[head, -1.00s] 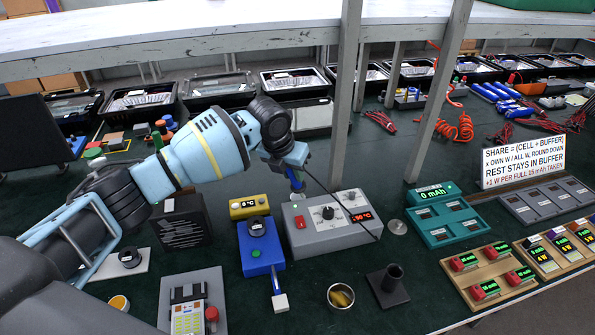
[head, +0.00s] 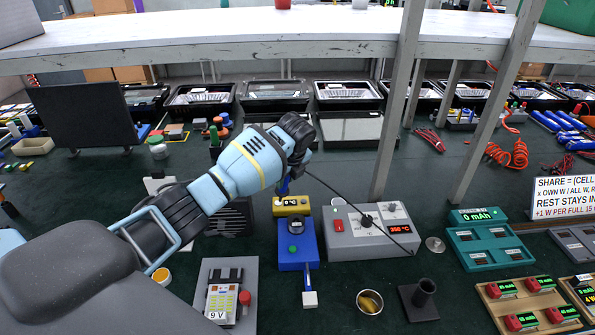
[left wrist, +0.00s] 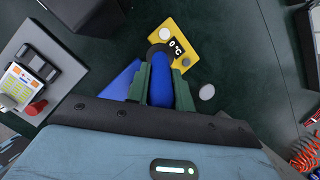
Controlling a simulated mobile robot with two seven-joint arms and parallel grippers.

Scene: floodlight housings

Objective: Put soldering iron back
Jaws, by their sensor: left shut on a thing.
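My left gripper (head: 292,176) is shut on the blue handle of the soldering iron (head: 284,187), above the table. A black cable runs from it to the grey soldering station (head: 345,238), which has a red switch and a red display. In the left wrist view the blue handle (left wrist: 162,85) sits between the green fingers; the iron's tip is hidden. The small yellow box (head: 291,206) reading 0 °C lies just beyond and below the gripper. A black stand with an upright tube (head: 424,293) stands at the front right, apart from the iron. My right gripper is out of view.
A blue device with a black knob (head: 297,254) lies below the gripper. A bowl of brass wool (head: 370,301) stands left of the stand. A grey 9 V unit (head: 222,296) is at the front left. Shelf posts (head: 399,105) rise behind the station.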

